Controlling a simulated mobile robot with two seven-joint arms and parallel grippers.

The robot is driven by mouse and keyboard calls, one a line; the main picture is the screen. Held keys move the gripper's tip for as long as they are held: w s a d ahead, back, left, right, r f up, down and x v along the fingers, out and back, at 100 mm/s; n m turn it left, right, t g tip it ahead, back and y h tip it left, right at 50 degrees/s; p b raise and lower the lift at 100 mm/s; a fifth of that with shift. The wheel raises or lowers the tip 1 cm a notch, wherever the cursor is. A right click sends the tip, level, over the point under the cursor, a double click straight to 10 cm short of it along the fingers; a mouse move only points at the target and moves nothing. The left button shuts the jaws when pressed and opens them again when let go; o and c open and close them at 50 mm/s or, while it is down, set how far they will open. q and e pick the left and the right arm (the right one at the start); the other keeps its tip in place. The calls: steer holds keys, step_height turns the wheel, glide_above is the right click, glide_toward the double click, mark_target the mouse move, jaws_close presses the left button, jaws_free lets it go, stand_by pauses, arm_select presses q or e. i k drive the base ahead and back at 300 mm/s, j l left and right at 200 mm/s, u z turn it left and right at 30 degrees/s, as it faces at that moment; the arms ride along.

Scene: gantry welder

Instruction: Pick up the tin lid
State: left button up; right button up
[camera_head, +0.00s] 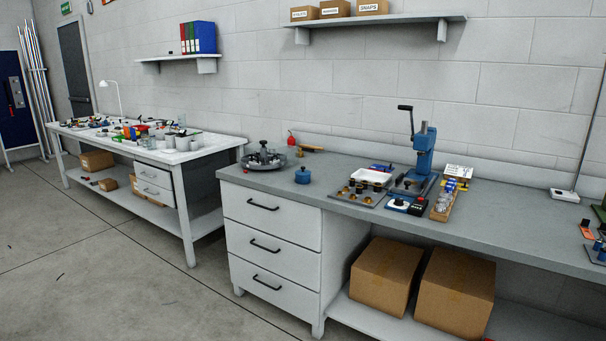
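A dark round carousel (264,160) stands left of the tin. A blue hand press (420,160), a white tray (371,176) and a plate with knobs (357,193) stand to its right. A cluttered white table (215,150) is further left. Bare bench surrounds the tin's front.

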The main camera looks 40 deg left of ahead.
mark_target(300, 172)
steer(key=u, duration=0.4)
steer(key=i+j+u, duration=0.15)
steer(key=i+u, duration=0.2)
steer(key=i, duration=0.15)
steer(key=i+u, duration=0.4)
steer(key=i+j, duration=0.05)
